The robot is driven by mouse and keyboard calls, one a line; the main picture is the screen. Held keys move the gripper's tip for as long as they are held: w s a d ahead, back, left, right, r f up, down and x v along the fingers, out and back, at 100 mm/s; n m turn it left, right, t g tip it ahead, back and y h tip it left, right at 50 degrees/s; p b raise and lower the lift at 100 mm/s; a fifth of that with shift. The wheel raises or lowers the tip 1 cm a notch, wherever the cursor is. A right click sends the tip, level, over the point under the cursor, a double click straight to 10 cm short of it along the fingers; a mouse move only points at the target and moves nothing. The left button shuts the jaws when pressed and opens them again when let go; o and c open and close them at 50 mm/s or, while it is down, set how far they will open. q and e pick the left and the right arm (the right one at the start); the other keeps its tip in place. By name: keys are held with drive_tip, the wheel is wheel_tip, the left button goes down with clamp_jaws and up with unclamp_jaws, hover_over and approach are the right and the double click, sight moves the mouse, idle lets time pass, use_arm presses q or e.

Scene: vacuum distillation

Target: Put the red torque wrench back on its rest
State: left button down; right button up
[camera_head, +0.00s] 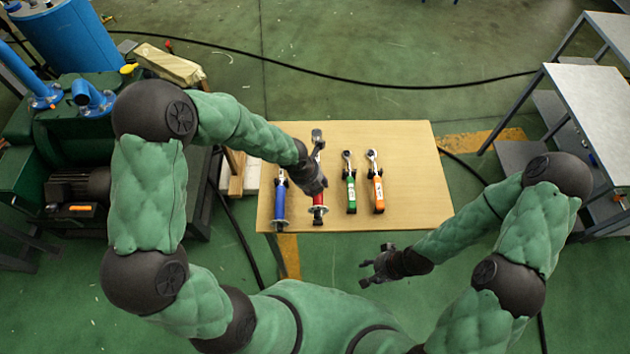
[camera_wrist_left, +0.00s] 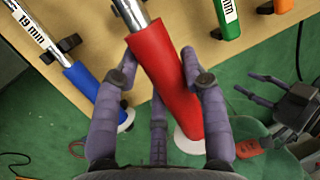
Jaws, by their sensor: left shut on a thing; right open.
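The red torque wrench (camera_head: 319,212) is in my left gripper (camera_head: 318,187), over the front left part of the wooden table. Its metal head points to the back. In the left wrist view the red handle (camera_wrist_left: 165,75) lies between the fingers of the left gripper (camera_wrist_left: 163,82), which is shut on it. The wrench looks raised above the tabletop. My right gripper (camera_head: 370,271) is open and empty in front of the table.
A blue wrench (camera_head: 280,200) lies just left of the red one. A green wrench (camera_head: 350,185) and an orange wrench (camera_head: 376,185) lie to the right. The wooden table (camera_head: 418,170) is bare at its right side. A green machine (camera_head: 75,145) stands left.

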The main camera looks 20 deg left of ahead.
use_arm(q)
drive_tip(key=shift+w, duration=0.15)
drive_tip(key=shift+f+b, duration=0.1)
drive_tip(key=shift+b, duration=0.45)
drive_tip(key=shift+f+b, duration=2.4)
drive_tip(key=shift+f, duration=0.45)
drive_tip(key=shift+s+f+b, duration=0.2)
drive_tip(key=shift+f+b, duration=1.05)
drive_tip(key=shift+f, duration=0.3)
